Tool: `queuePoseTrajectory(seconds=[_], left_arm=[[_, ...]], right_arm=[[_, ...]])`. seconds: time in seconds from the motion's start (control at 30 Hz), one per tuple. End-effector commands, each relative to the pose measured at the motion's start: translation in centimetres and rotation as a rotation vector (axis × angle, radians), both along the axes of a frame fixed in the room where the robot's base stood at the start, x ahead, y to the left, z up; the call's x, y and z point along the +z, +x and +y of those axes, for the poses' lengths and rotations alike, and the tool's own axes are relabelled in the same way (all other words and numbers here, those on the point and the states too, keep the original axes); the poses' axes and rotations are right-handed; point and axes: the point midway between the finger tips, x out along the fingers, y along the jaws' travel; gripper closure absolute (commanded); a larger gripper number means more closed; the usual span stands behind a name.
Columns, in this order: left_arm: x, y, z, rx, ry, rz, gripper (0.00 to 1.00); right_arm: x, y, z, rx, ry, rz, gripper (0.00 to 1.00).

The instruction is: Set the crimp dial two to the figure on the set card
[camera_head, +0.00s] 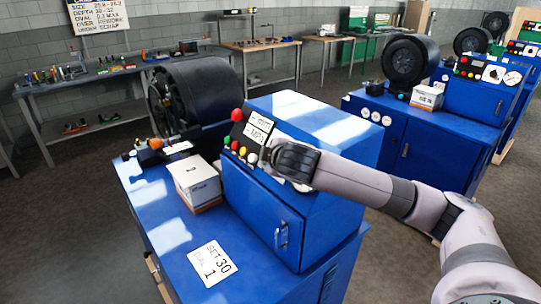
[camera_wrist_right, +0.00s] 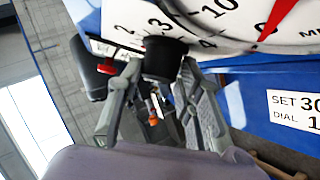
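A blue crimper cabinet (camera_head: 262,192) stands in the middle of the head view. The set card (camera_head: 211,262) lies on its bench and reads SET 30, DIAL 1; part of it also shows in the right wrist view (camera_wrist_right: 298,112). My right gripper (camera_wrist_right: 162,70) is at the cabinet's panel, with its fingers on both sides of a black knob (camera_wrist_right: 166,57). I cannot tell whether they press on it. The knob stands before a white dial face with 2, 3 and 4. Beside it is a gauge with a red needle (camera_wrist_right: 283,18). In the head view my gripper hides most of the dials.
A cardboard box (camera_head: 198,186) stands left of the panel, near the black crimper head (camera_head: 197,92). Coloured buttons (camera_head: 236,147) sit left of my gripper. A second crimper (camera_head: 420,139) stands at right. Workbenches line the back wall, with open floor between.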

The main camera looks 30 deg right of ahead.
Motion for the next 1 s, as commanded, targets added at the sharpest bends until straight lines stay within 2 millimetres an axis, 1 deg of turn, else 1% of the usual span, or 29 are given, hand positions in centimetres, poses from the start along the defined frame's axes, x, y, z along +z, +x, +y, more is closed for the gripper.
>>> queuePoseTrajectory(seconds=[0.03,0.23,0.57,0.67,0.77,1.0], left_arm=[[0.0,0.0,0.0,0.0,0.0,0.0,1.0],[0.0,0.0,0.0,0.0,0.0,0.0,1.0],[0.0,-0.1,0.3,0.0,0.003,0.001,1.0],[0.0,-0.1,0.2,0.0,0.002,0.001,1.0],[0.0,-0.1,0.1,0.0,0.001,0.001,1.0],[0.0,0.0,0.0,0.0,0.0,0.0,1.0]], right_arm=[[-0.1,0.0,-0.1,-0.002,0.0,0.002,0.61],[0.0,0.0,0.0,-0.001,0.0,0.001,0.49],[0.2,-0.2,0.1,0.001,0.001,-0.001,0.49],[0.7,-1.0,0.4,0.002,0.002,-0.002,0.49],[1.4,-2.4,0.9,0.003,0.0,-0.002,0.49],[4.0,-6.8,2.5,0.003,0.001,-0.003,0.49]])
